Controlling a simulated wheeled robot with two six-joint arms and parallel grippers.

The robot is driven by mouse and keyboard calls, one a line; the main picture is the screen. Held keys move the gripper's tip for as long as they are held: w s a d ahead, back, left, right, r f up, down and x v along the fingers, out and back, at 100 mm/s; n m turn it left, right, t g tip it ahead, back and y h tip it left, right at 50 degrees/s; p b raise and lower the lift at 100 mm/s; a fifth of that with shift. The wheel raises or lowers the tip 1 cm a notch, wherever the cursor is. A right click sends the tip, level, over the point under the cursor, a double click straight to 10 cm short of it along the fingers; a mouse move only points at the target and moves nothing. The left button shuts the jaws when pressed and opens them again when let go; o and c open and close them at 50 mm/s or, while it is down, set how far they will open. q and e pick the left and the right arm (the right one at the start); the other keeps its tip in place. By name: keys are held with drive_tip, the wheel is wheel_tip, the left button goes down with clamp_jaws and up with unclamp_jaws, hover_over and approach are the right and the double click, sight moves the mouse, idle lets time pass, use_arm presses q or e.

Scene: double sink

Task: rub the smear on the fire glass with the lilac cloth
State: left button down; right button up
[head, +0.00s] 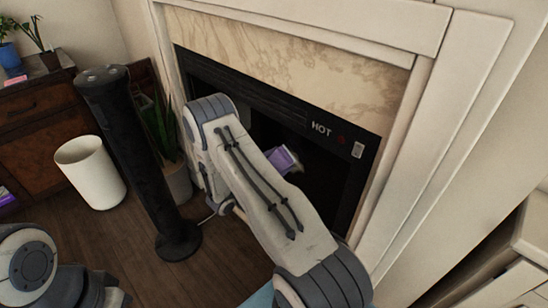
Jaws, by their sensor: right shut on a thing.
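The fire glass (326,182) is the dark pane inside the black fireplace surround. The lilac cloth (281,160) is in front of the glass, showing just past the edge of my right arm. My right gripper (292,158) is shut on the cloth, and my forearm hides most of the gripper. I cannot tell whether the cloth touches the glass. I cannot make out the smear; my arm covers part of the pane. Only a link of my left arm shows at the lower left, and its gripper is out of view.
A potted plant (165,130) and a white bin (90,172) stand left of the fireplace. A wooden cabinet (38,125) is farther left. Bare floor (140,245) lies in front.

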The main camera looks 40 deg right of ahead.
sight(308, 171)
drive_tip(key=shift+s+d+p, duration=0.15)
drive_tip(key=shift+s+p, duration=0.25)
drive_tip(key=shift+s, duration=1.2)
drive_tip(key=shift+s+d+p, duration=0.15)
drive_tip(key=shift+s+p, duration=0.2)
drive_tip(key=shift+s, duration=1.2)
drive_tip(key=shift+s+d+p, duration=0.15)
drive_tip(key=shift+s+p, duration=0.25)
drive_tip(key=shift+s, duration=1.2)
